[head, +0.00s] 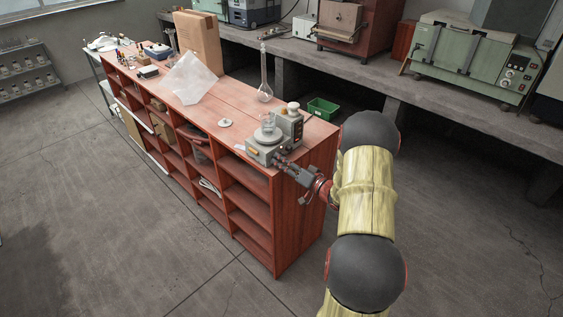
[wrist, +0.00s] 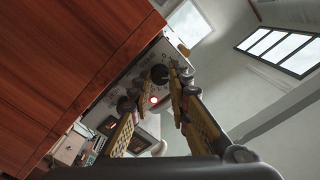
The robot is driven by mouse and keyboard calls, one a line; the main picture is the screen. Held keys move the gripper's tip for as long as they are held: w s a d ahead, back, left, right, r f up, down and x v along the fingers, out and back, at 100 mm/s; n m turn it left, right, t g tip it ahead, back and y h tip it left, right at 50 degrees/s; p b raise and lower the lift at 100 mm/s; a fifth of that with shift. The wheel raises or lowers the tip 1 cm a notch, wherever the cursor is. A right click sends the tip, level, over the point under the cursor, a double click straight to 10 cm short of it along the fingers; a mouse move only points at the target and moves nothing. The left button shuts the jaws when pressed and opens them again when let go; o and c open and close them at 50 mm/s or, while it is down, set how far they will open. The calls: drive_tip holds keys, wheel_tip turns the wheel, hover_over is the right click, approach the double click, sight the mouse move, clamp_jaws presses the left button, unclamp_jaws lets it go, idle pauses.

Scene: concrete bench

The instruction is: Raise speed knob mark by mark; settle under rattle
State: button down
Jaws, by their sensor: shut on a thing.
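The grey stirrer (head: 262,154) stands at the near right corner of the red wooden bench, with a round plate and a clear glass beaker (head: 268,122) on top. My gripper (head: 287,163) reaches its front panel from the right. In the wrist view the panel (wrist: 146,88) is tilted, with a dark round knob (wrist: 159,73) and a small lit red lamp (wrist: 153,100). My gripper (wrist: 156,78) has its two fingers closed on either side of the knob. The knob's pointer and the panel marks are too small to read. The beaker's contents cannot be made out.
A grey unit with a white top (head: 292,123) stands just behind the stirrer. A tall glass flask (head: 264,88), a white disc (head: 225,123) and a crumpled clear sheet (head: 191,78) lie or stand farther along the bench. A green bin (head: 322,108) is beyond it.

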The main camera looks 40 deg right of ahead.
drive_tip(key=shift+r+p, duration=0.1)
drive_tip(key=shift+p, duration=0.25)
drive_tip(key=m+p, duration=0.2)
drive_tip(key=p, duration=0.1)
drive_tip(key=shift+r+m+p, duration=0.1)
drive_tip(key=shift+m+p, duration=0.25)
drive_tip(key=shift+m, duration=0.05)
drive_tip(key=m+p, duration=0.4)
drive_tip(key=p, duration=0.1)
drive_tip(key=m+p, duration=0.3)
drive_tip(key=m, duration=0.1)
drive_tip(key=shift+m, duration=0.4)
drive_tip(key=shift+f+m+p, duration=0.2)
drive_tip(key=shift+m+p, duration=0.9)
drive_tip(key=shift+m, duration=0.4)
drive_tip(key=c, duration=1.8)
unclamp_jaws()
drive_tip(key=shift+o, duration=0.7)
